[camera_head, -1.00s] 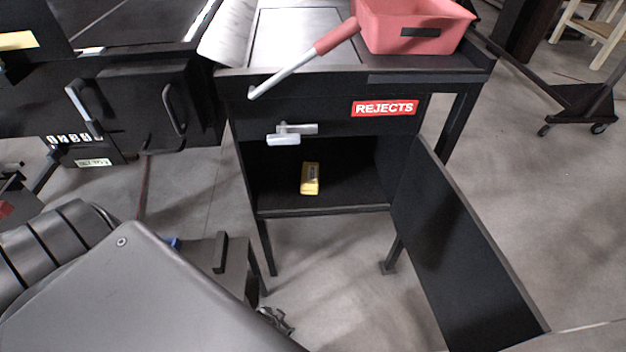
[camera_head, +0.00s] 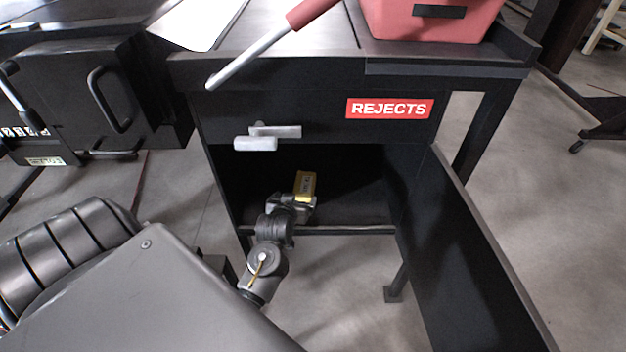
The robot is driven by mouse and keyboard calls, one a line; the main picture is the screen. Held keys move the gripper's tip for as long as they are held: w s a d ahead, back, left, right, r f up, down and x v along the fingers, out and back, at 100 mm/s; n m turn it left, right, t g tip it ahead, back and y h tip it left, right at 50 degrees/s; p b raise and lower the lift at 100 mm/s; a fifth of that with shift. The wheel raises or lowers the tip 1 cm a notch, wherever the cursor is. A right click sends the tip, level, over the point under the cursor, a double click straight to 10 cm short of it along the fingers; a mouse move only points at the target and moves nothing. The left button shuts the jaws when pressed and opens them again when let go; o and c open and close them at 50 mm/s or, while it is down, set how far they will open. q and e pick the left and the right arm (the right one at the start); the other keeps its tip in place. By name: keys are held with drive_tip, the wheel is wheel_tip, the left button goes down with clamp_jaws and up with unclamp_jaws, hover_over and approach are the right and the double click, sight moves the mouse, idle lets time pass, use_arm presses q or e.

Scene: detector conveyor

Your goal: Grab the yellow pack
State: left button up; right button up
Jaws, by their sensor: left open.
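The yellow pack (camera_head: 306,184) lies on the floor of the open compartment in the black rejects cabinet, toward its left side. My left gripper (camera_head: 301,200) reaches in over the compartment's front edge and is at the near end of the pack. Its jaws are open. The gripper covers the pack's near end, and I cannot tell whether the fingers stand around the pack or touch it. My right gripper is not in view.
The cabinet door (camera_head: 480,260) stands open on the right. A silver latch (camera_head: 268,137) sticks out above the opening, beside the REJECTS label (camera_head: 389,108). A red bin (camera_head: 430,25) and a red-handled bar (camera_head: 265,52) are on top. A black box with handles (camera_head: 95,95) stands left.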

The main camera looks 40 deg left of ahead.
sight(303, 186)
use_arm(q)
drive_tip(key=b+x, duration=0.1)
drive_tip(key=x, duration=0.4)
drive_tip(key=shift+r, duration=0.15)
drive_tip(key=shift+w+a, duration=0.15)
drive_tip(key=shift+w, duration=0.25)
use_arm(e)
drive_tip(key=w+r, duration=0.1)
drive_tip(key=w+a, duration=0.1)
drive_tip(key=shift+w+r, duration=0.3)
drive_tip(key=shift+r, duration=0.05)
use_arm(q)
drive_tip(key=x, duration=0.4)
drive_tip(key=shift+w+f+b, duration=0.1)
drive_tip(key=shift+f+b, duration=0.15)
drive_tip(key=shift+b, duration=0.1)
drive_tip(key=shift+w+a+f, duration=0.1)
drive_tip(key=shift+w+f, duration=0.1)
drive_tip(key=shift+w, duration=0.2)
drive_tip(key=c, duration=1.4)
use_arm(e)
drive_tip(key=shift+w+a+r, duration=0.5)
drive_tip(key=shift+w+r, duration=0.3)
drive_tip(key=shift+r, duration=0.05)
use_arm(q)
drive_tip(key=shift+r, duration=0.1)
drive_tip(key=shift+c, duration=0.2)
